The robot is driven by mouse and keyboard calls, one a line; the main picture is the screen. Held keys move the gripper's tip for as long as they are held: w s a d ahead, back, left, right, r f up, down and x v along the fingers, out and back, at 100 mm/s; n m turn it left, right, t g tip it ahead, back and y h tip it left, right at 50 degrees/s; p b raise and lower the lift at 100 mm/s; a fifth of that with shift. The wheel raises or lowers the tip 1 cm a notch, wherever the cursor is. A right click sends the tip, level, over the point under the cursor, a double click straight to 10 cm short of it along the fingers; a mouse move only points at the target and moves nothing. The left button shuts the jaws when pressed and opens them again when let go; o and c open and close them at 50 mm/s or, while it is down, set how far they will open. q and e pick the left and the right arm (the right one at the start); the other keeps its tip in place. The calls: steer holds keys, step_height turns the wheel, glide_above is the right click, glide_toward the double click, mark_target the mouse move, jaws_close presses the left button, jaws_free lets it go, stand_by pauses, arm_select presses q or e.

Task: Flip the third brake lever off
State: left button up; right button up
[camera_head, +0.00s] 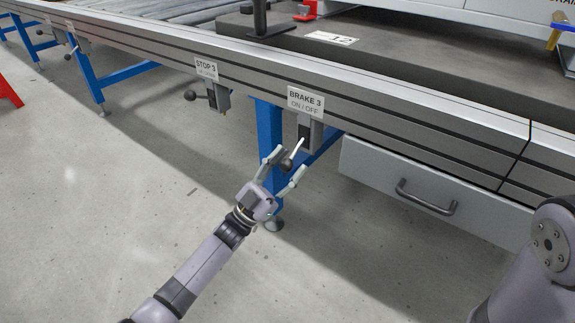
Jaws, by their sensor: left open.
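The third brake lever (296,148) is a pale rod with a dark ball knob (286,164). It hangs tilted down and to the left from a grey switch box (313,134) under the bench rail. A white plate (305,103) above it reads "BRAKE 3 ON / OFF". My left gripper (286,169) is open, with one finger to the left of the knob and the other to its right. I cannot tell whether a finger touches the knob. My right gripper is not in the picture; only part of that arm shows at the lower right.
A "STOP 3" plate (206,68) with its own lever (191,95) is further left on the rail. A blue leg (269,130) stands behind the brake lever. A grey drawer (418,190) with a handle is to the right.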

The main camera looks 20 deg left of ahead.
arm_select(q)
steer(key=v, duration=1.2)
